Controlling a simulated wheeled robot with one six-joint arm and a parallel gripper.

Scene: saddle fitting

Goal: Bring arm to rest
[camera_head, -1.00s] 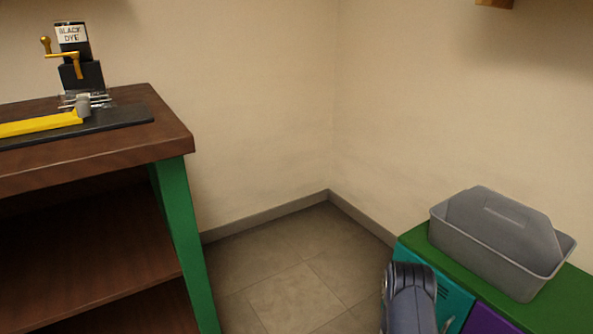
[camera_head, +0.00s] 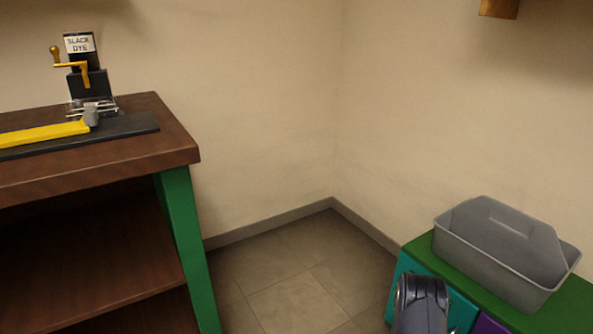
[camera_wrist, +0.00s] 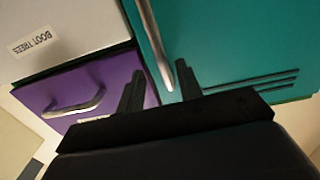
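My gripper (camera_wrist: 158,84) shows in the wrist view with its two black fingers spread apart. I see nothing held between them. Beyond the fingers is a teal locker front (camera_wrist: 225,45) with a metal bar handle (camera_wrist: 152,42). The handle's lower end appears in the gap between the fingers, but I cannot tell how close it is. In the head view a dark rounded part of my arm (camera_head: 422,303) stands at the bottom, in front of the teal locker. The gripper itself is hidden in that view.
A purple drawer (camera_wrist: 90,92) and a pale front labelled "BOOT TREES" (camera_wrist: 65,35) adjoin the teal one. A grey caddy (camera_head: 510,262) sits on the green locker top (camera_head: 425,246). A brown workbench (camera_head: 100,170) holds a black dye machine (camera_head: 85,75) and yellow strip (camera_head: 45,133). Floor between is clear.

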